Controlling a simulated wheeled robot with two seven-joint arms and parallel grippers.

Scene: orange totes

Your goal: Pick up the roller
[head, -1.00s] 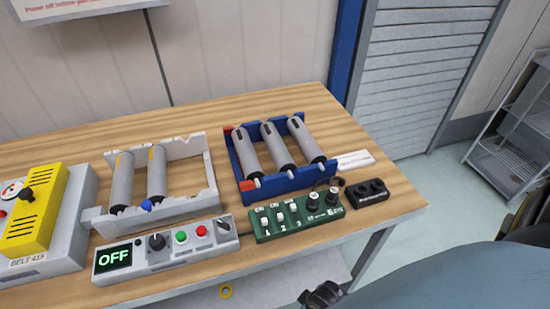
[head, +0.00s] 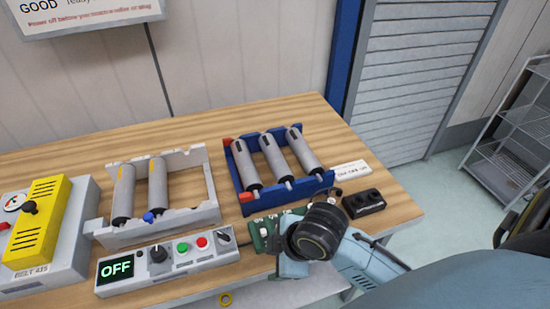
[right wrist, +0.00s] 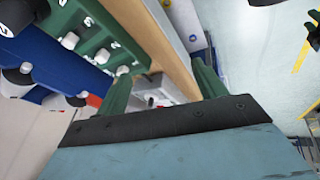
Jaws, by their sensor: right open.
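Three grey rollers stand side by side in a blue rack (head: 318,181): a left one (head: 245,165), a middle one (head: 275,158) and a right one (head: 303,150). Two more grey rollers, one left (head: 124,192) and one right (head: 157,187), lie in a pale grey frame (head: 203,190) with an empty space at its right. My right gripper (head: 290,258) is in front of the blue rack, over the green switch box. In the right wrist view its two green fingers (right wrist: 163,85) are apart, with no roller between them. My left gripper is not in view.
The green switch box (head: 262,236) is partly hidden by my right wrist. A control box (head: 170,259) reading OFF sits left of it. A black block (head: 363,202) and a white label (head: 351,170) lie right of the rack. A yellow-topped machine (head: 36,222) stands far left.

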